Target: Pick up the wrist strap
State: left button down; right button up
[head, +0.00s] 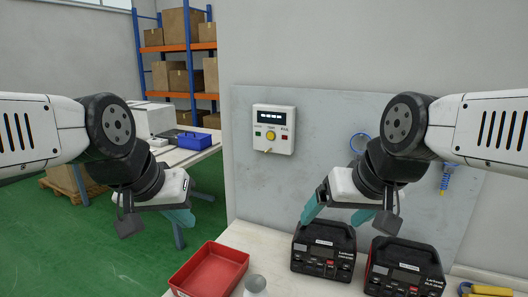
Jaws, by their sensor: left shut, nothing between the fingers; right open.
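The wrist strap appears to be the blue item hanging on the grey wall panel. Its blue loop (357,137) shows left of my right forearm, and a blue coiled cord (446,180) hangs to the right of it. My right arm hides what lies between, so I cannot tell whether they join. My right gripper (341,224) is open and empty, in front of the panel and below the loop. My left gripper (182,220) is shut and empty, out to the left, away from the strap.
A control box (273,128) with buttons is on the panel (320,105). Below, the bench holds a red tray (211,268), two black power units (323,250) (404,268) and yellow-handled tools (485,290). A table with a blue bin (194,140) and shelving (183,48) stand behind left.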

aim_at(448, 170)
jog(key=z, duration=1.5)
